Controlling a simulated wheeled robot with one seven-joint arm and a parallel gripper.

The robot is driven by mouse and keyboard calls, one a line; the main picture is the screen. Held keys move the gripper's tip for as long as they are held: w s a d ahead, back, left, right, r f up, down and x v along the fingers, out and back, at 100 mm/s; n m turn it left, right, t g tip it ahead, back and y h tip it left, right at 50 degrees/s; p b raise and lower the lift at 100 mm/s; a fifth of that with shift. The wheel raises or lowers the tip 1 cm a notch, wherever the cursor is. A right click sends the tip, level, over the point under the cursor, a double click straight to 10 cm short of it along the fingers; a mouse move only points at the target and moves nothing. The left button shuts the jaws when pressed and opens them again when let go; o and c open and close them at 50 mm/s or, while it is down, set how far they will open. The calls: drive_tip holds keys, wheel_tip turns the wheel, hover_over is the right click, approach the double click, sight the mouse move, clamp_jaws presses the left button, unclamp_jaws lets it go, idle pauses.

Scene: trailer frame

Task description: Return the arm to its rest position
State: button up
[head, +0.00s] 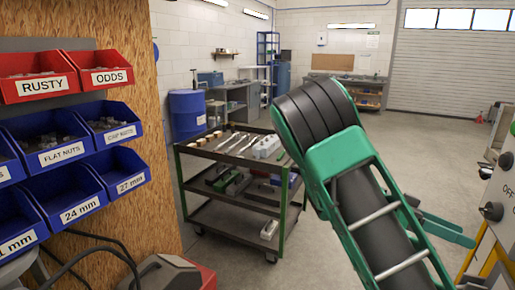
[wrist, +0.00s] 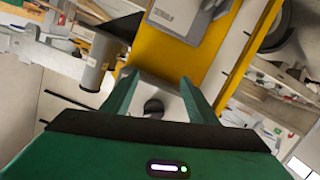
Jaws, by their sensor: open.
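My green arm with black joint covers (head: 352,160) rises across the right half of the head view, bent at the top.
The control panel (head: 497,182) with a dark knob and "OFF" lettering stands at the right edge. A tool cart (head: 240,210) stands left of my arm. Labelled bins (head: 65,155) hang at the left. A blue drum (head: 187,112) is behind. Floor beyond the cart is clear.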

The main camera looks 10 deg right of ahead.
drive_tip(key=s+f+n+t+y, duration=0.3)
drive_tip(key=s+f+n+y, duration=0.4)
drive_tip(key=s+y, duration=0.2)
drive_tip(key=s+a+r+n+t+y, duration=0.1)
drive_tip(key=s+a+n+t+y, duration=0.1)
drive_tip(key=a+n+t, duration=0.1)
drive_tip(key=s+a+r+n+t+y, duration=0.2)
drive_tip(key=a+n, duration=0.3)
drive_tip(key=a, duration=0.3)
drive_tip(key=shift+s+a+r+t, duration=0.15)
drive_tip(key=shift+s+r+t, duration=0.2)
drive_tip(key=shift+s, duration=0.35)
